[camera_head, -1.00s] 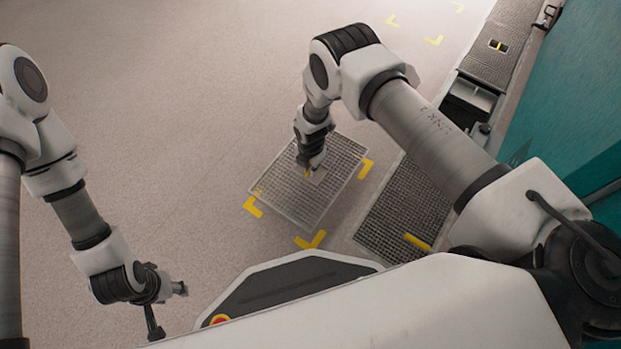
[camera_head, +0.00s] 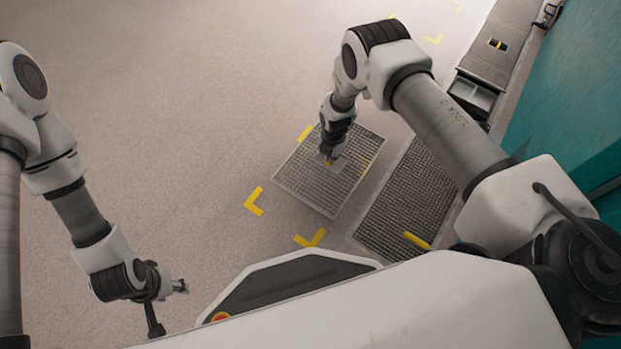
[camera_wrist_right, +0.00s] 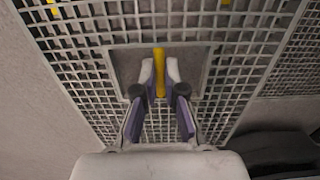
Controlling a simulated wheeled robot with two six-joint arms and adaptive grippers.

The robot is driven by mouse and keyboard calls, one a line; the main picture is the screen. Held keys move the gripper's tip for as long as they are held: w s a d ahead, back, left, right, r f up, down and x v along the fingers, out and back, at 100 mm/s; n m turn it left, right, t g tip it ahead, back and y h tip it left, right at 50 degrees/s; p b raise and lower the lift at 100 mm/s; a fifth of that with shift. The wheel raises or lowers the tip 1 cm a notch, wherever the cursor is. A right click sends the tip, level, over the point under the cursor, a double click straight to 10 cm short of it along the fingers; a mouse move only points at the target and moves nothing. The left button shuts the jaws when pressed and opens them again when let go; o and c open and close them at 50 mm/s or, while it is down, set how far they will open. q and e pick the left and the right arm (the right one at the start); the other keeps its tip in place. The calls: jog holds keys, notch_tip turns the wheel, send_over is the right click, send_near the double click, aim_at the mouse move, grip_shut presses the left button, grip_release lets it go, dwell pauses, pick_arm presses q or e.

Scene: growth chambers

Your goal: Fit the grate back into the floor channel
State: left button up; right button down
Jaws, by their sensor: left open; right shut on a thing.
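The loose grate (camera_head: 305,192) is a grey square mesh panel with a yellow bar handle (camera_wrist_right: 159,62) in a plain central plate. My right gripper (camera_head: 328,160) is shut on this handle; the wrist view shows both fingers (camera_wrist_right: 160,78) on either side of the bar. The grate appears raised a little off the floor, though its height is hard to tell. The floor channel (camera_head: 474,98) runs along the right wall. Its dark open section is partly hidden behind my right arm. My left gripper (camera_head: 168,305) is open and empty at lower left.
A fitted grate (camera_head: 405,205) with a yellow bar lies right of the held grate. Another fitted grate (camera_head: 490,62) lies farther up the channel. Yellow corner marks (camera_head: 254,202) are on the floor. A teal wall (camera_head: 570,100) bounds the right. The floor at left is clear.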

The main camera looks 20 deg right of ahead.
aim_at(358, 145)
jog(key=d+b, duration=0.1)
jog(key=d, duration=0.2)
jog(key=w+d+b, duration=0.1)
jog(key=d, duration=0.2)
jog(key=w+d+b, duration=0.1)
jog(key=d+b, duration=0.1)
jog(key=d, duration=0.1)
jog(key=shift+d+f, duration=0.2)
jog(key=shift+d, duration=0.2)
jog(key=w+d+b, duration=0.2)
jog(key=d+b, duration=0.7)
jog(key=d, duration=0.3)
jog(key=shift+w+d+r, duration=0.2)
jog(key=shift+w+d, duration=0.05)
jog(key=shift+d, duration=0.1)
jog(key=shift+a, duration=0.1)
